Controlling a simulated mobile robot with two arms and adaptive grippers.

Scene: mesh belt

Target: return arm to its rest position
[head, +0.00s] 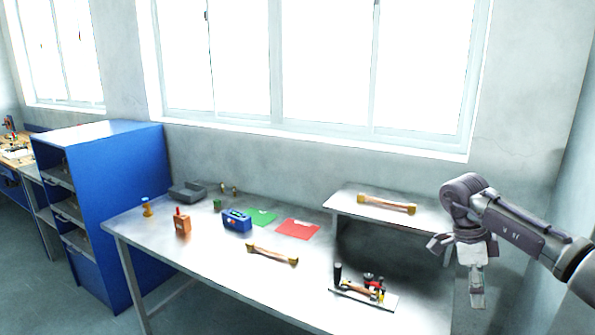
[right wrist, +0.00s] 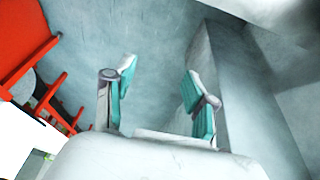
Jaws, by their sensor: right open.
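My right arm (head: 520,232) comes in from the right edge of the head view. Its gripper (head: 457,268) hangs at the right end of the workbench, beside the small raised shelf. In the right wrist view the two teal-padded fingers of the gripper (right wrist: 158,88) stand wide apart with nothing between them. Behind them is a plain grey wall. My left gripper and arm are not in view.
The metal workbench (head: 190,262) holds a blue box (head: 237,220), a red sheet (head: 298,229), a green sheet (head: 261,217) and a wooden-looking bar (head: 272,254). A similar bar (head: 387,204) lies on the raised shelf (head: 345,206). A blue cabinet (head: 135,215) stands left.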

